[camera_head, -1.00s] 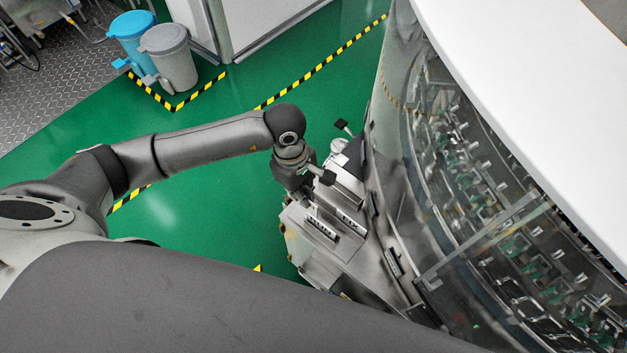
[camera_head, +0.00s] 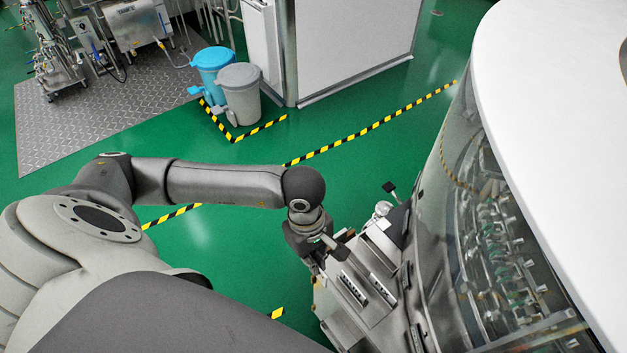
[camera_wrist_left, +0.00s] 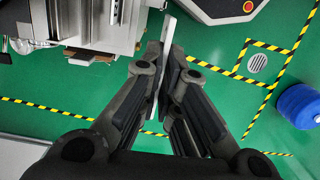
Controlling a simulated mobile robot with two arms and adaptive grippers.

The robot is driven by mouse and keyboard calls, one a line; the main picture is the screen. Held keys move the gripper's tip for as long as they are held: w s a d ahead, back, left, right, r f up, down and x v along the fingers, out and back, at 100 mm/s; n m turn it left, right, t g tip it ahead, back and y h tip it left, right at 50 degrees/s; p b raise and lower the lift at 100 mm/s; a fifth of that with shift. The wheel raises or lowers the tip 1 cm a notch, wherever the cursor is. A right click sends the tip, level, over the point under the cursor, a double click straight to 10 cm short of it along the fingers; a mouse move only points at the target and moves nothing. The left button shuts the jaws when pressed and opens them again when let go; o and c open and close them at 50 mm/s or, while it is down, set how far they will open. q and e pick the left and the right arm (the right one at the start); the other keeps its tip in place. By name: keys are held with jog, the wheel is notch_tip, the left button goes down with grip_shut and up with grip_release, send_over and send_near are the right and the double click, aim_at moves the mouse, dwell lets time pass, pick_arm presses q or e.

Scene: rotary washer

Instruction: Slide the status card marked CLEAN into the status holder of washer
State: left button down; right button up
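My left gripper (camera_head: 316,262) is beside the washer's front panel (camera_head: 370,325) in the head view. In the left wrist view my left gripper (camera_wrist_left: 162,82) is closed around a thin pale card (camera_wrist_left: 166,42), seen edge-on. The card's marking cannot be read from this angle. Two narrow slotted pieces with small dark marks, a left one (camera_head: 353,288) and a right one (camera_head: 382,289), sit on the panel just right of the gripper. I cannot tell which is the status holder. My right gripper is in neither view.
The washer's curved clear guard (camera_head: 480,200) and white top (camera_head: 560,130) fill the right side. Blue (camera_head: 213,68) and grey (camera_head: 240,90) bins stand at the back. Grey machine parts (camera_wrist_left: 105,25) lie close left of the card. Green floor (camera_head: 225,235) is open left of the washer.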

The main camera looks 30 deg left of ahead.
pick_arm(q)
jog(key=shift+r+p, duration=1)
jog(key=shift+r, duration=1.15)
